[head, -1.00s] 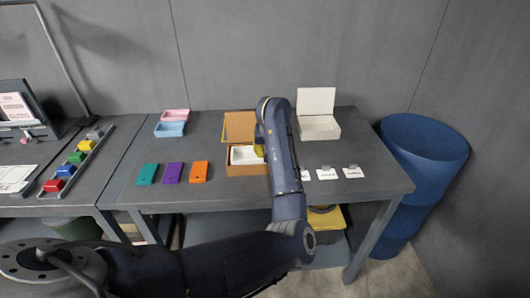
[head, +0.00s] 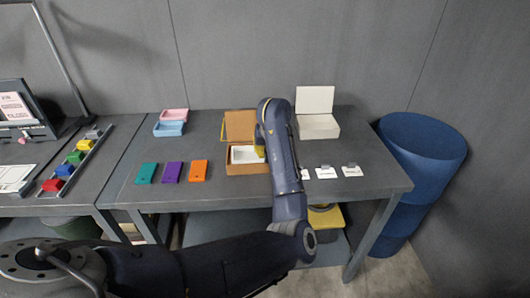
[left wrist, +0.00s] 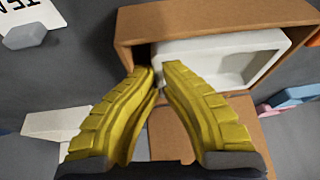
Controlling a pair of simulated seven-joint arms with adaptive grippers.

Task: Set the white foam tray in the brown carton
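The brown carton (head: 250,169) stands open on the table with its lid raised at the back. It also shows in the left wrist view (left wrist: 215,20). The white foam tray (head: 240,154) is inside the carton, apparently level and low between its walls. My left gripper (left wrist: 158,69) has yellow fingers at one end of the tray (left wrist: 222,46). Its tips sit close together with the tray's end wall between them. In the head view my left arm hides the right end of the carton and tray. My right gripper is not in view.
A white open box (head: 318,126) stands right of the carton. Teal (head: 146,173), purple (head: 172,172) and orange (head: 198,170) cases lie to the left, with pink and blue trays (head: 171,122) behind. White cards (head: 326,172) lie at the right. A blue bin (head: 420,155) stands beyond the table.

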